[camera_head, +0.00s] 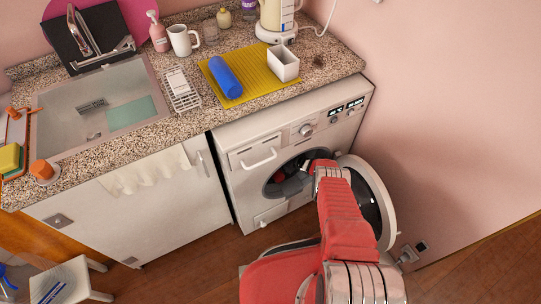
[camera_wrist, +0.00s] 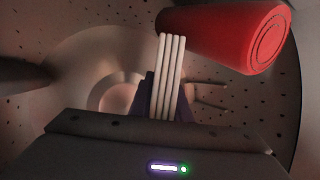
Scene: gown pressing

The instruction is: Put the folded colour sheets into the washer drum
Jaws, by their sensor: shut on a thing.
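My gripper (camera_wrist: 167,100) is shut on the folded colour sheets (camera_wrist: 172,65), a pale stack of thin layers standing upright between the dark fingers in the wrist view. The perforated grey wall of the washer drum (camera_wrist: 65,65) surrounds them, so the gripper and sheets are inside the drum. In the head view my arm reaches into the round opening of the white washer (camera_head: 240,180), and the sheets cannot be made out there. The washer's round door (camera_head: 381,205) stands open at the right of my arm.
A red roll (camera_wrist: 225,38) lies in the drum, above and right of the sheets in the wrist view. A dark drum paddle (camera_wrist: 22,75) shows at left. The counter (camera_head: 200,118) above the washer holds a yellow mat (camera_head: 236,93) with a blue roll (camera_head: 225,76) and white box.

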